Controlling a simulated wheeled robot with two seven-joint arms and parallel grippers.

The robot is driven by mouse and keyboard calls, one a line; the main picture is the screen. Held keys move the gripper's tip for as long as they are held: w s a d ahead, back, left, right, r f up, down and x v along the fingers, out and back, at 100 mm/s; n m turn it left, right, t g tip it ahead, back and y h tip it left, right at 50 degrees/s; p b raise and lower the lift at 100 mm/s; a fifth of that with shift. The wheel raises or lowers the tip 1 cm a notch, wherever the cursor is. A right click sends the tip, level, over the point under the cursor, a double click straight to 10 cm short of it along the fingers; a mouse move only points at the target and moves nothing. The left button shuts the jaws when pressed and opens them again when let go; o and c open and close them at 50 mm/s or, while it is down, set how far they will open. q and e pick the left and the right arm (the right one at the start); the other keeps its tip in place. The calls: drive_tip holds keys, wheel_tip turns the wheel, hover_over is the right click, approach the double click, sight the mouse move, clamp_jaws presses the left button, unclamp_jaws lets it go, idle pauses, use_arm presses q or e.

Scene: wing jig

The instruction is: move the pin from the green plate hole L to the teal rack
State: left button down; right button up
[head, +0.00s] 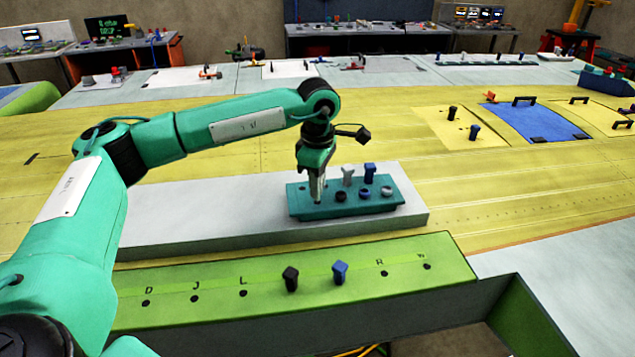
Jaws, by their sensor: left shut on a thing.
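My left gripper (318,197) points straight down over the left end of the teal rack (350,212). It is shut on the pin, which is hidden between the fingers. I cannot tell whether the pin is seated in the rack or just above it. The green plate (410,262) runs along the front, and its hole L (243,293) is empty. My right gripper is not in view.
A black pin (290,279) and another blue pin (340,272) stand in the green plate. The rack sits on a grey block (190,222).

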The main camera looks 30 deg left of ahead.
use_arm(q)
drive_tip(key=shift+f+b, duration=1.1)
drive_tip(key=shift+f, duration=0.3)
drive_tip(key=c, duration=1.2)
unclamp_jaws()
drive_tip(key=shift+o, duration=0.4)
drive_tip(key=shift+r, duration=0.1)
